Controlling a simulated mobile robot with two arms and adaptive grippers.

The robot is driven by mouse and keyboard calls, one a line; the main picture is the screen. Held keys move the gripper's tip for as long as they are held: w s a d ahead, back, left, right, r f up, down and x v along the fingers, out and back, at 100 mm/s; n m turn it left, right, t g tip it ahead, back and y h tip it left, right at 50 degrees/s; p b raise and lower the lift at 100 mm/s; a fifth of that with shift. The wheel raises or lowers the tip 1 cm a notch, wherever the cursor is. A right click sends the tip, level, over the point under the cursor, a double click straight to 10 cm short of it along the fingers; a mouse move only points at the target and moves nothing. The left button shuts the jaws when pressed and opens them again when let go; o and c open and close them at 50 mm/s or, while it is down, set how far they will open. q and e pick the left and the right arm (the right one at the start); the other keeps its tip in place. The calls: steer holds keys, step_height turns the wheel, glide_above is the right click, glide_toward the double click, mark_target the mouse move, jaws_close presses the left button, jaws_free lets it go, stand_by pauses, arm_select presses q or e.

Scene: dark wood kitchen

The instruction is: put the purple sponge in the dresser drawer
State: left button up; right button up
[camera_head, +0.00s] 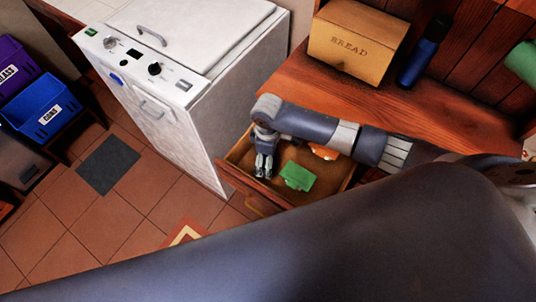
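The dresser drawer (335,187) is pulled open below the wooden dresser top. The arm that I take to be my left crosses the foreground, bends at the right and reaches back over the drawer. Its gripper (263,174) points down inside the left part of the drawer. The fingers are small and close together, and I cannot tell whether they are open or shut. No purple sponge shows; the fingers or drawer walls may hide it. My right gripper is not in view.
A green item (297,176) and an orange-and-white item (323,152) lie in the drawer. A bread box (356,42) and a blue bottle (424,52) stand on the dresser top (350,92). A white appliance (170,110) stands close left of the drawer. The tiled floor (130,220) is largely clear.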

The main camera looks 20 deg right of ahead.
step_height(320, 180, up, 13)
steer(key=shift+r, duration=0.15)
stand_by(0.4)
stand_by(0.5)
